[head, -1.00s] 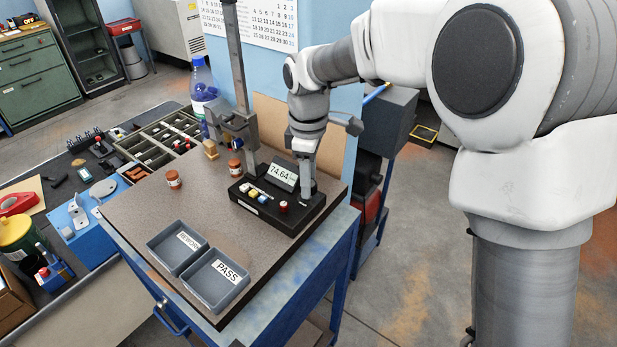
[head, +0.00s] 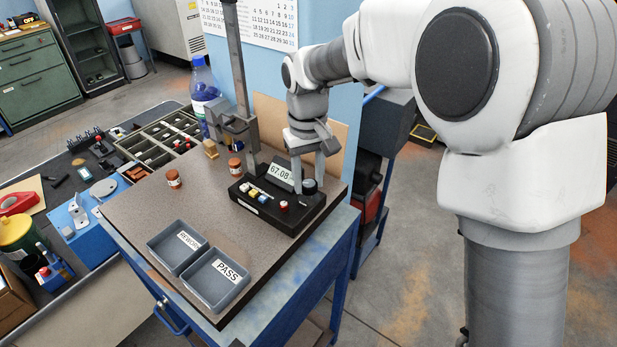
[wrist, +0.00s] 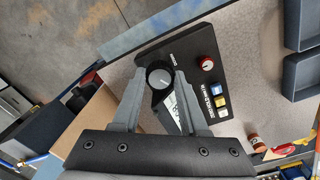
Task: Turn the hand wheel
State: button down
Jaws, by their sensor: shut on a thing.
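The hand wheel is a round black knob (wrist: 160,76) with a pale pointer mark on top, at the end of a black control box (wrist: 205,70). In the head view the knob (head: 310,187) stands beside the tilted display (head: 282,173), which reads 67.08. My gripper (wrist: 160,73) points down with one finger on each side of the knob, shut on it. In the head view my gripper (head: 308,181) is over the right end of the box. The contact faces of the fingers are partly hidden.
The box also carries white, yellow and blue buttons and a red knob (wrist: 207,63). A tall column (head: 243,90) stands behind it. Two grey trays, REWORK (head: 163,262) and PASS (head: 204,302), sit at the front.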

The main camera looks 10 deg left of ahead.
jog(key=m, duration=0.4)
jog(key=shift+m, duration=0.3)
jog(key=m, duration=0.4)
jog(key=shift+m, duration=0.3)
jog(key=m, duration=0.4)
jog(key=shift+r+m+p, duration=0.1)
jog(key=shift+m+p, duration=0.2)
jog(key=shift+p, duration=0.1)
jog(key=shift+m+p, duration=0.35)
jog(key=shift+m, duration=1.85)
jog(key=shift+c, duration=2.2)
grip_release()
